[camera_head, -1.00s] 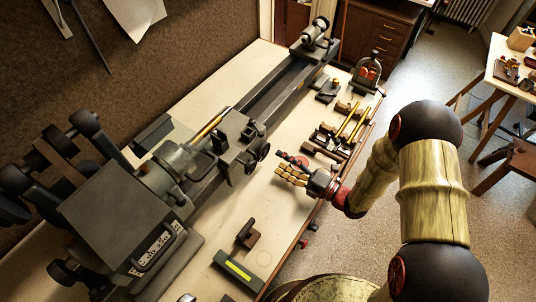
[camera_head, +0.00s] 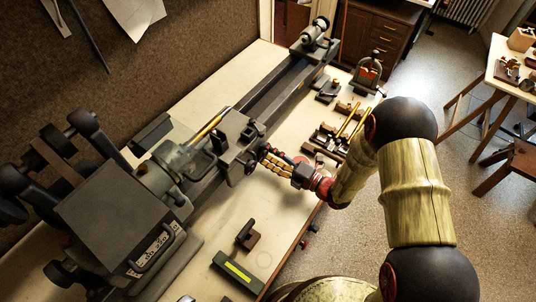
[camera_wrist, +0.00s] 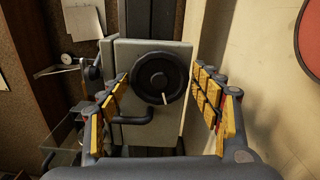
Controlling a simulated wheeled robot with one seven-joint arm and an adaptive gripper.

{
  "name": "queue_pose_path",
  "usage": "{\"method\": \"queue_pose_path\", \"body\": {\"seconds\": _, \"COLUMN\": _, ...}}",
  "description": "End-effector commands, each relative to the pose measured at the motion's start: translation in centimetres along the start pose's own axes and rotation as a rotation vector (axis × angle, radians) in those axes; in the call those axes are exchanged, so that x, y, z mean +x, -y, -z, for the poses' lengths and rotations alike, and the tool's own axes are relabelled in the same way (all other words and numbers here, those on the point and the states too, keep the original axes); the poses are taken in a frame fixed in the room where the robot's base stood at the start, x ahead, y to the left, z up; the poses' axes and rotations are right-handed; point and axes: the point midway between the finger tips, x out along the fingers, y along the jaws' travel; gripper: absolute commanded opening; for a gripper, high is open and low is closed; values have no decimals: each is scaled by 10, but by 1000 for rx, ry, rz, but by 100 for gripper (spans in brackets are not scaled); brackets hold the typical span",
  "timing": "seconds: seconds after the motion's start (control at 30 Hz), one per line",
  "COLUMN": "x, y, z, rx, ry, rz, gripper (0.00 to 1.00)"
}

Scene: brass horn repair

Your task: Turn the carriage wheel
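The carriage wheel (camera_wrist: 160,78) is a black round handwheel with a dark hub and a small pale handle at its lower right. It sits on the front of the grey lathe carriage (camera_wrist: 128,55), near the middle of the wrist view. In the head view the carriage (camera_head: 232,138) stands on the lathe bed, and my gripper largely hides the wheel. My gripper (camera_head: 264,158) reaches to the carriage's front from the right. In the wrist view its yellow-padded fingers (camera_wrist: 162,102) are spread apart, one on each side of the wheel. Nothing is held between them.
The lathe's grey headstock (camera_head: 112,208) is at the lower left, and its bed (camera_head: 277,82) runs to the upper right. A small brown block (camera_head: 247,236) and a dark yellow-striped bar (camera_head: 238,270) lie on the bench.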

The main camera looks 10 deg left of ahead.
Motion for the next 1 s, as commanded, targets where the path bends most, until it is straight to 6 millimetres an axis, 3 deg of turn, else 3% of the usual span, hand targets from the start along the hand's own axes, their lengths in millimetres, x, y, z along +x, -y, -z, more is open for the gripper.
{"method": "queue_pose_path", "body": {"seconds": 0.53, "x": 0, "y": 0, "z": 0, "rx": 0, "ry": 0, "rz": 1, "gripper": 31}}
{"method": "queue_pose_path", "body": {"seconds": 0.73, "x": 0, "y": 0, "z": 0, "rx": -55, "ry": 0, "rz": 1, "gripper": 31}}
{"method": "queue_pose_path", "body": {"seconds": 1.0, "x": 0, "y": 0, "z": 0, "rx": -297, "ry": 1, "rz": 2, "gripper": 31}}
